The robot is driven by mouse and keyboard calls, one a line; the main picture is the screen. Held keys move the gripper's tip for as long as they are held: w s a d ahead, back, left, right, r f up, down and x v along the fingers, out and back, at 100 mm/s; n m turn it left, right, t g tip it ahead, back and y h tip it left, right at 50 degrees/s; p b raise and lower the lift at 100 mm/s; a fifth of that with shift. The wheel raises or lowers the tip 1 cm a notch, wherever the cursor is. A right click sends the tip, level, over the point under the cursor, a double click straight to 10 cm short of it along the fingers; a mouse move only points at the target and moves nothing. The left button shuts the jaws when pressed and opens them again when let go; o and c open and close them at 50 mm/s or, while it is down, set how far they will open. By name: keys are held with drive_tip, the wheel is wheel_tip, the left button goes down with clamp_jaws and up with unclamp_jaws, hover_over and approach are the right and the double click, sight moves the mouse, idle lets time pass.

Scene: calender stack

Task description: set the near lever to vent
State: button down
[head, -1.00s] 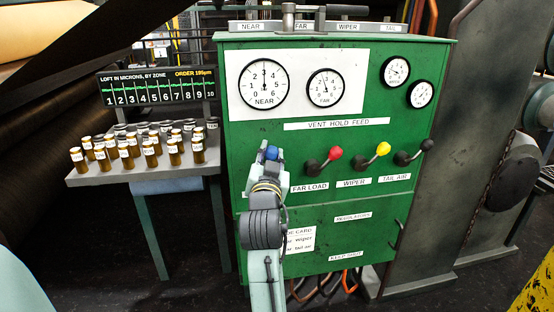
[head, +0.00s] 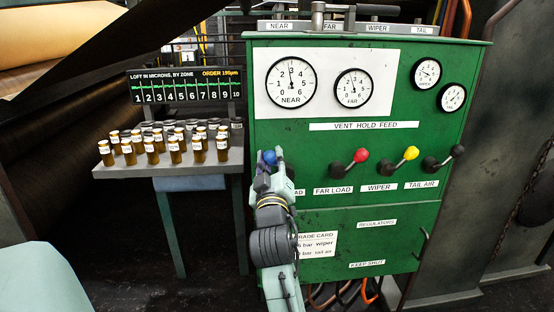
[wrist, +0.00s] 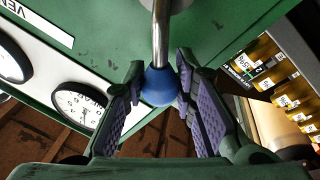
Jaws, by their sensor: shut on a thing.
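The near lever has a blue knob (head: 269,157) at the left of the green panel (head: 400,140). The knob lies toward the left, the VENT side of the VENT HOLD FEED strip (head: 363,126). The red (head: 361,155), yellow (head: 411,153) and black (head: 457,150) levers point up and right.
The NEAR gauge (head: 292,83) reads about 3. A side table (head: 135,171) with several amber jars (head: 175,150) stands left of the panel. A low cabinet door with a handle (head: 423,243) is below the levers. The red lever stands right of my gripper.

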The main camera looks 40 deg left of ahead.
drive_tip(key=shift+s+a+f+n+g, duration=0.2)
drive_tip(key=shift+f+n+g, duration=0.1)
drive_tip(key=shift+n, duration=0.5)
drive_tip(key=c, duration=1.3)
unclamp_jaws()
drive_tip(key=v, duration=1.2)
drive_tip(key=shift+f, duration=0.2)
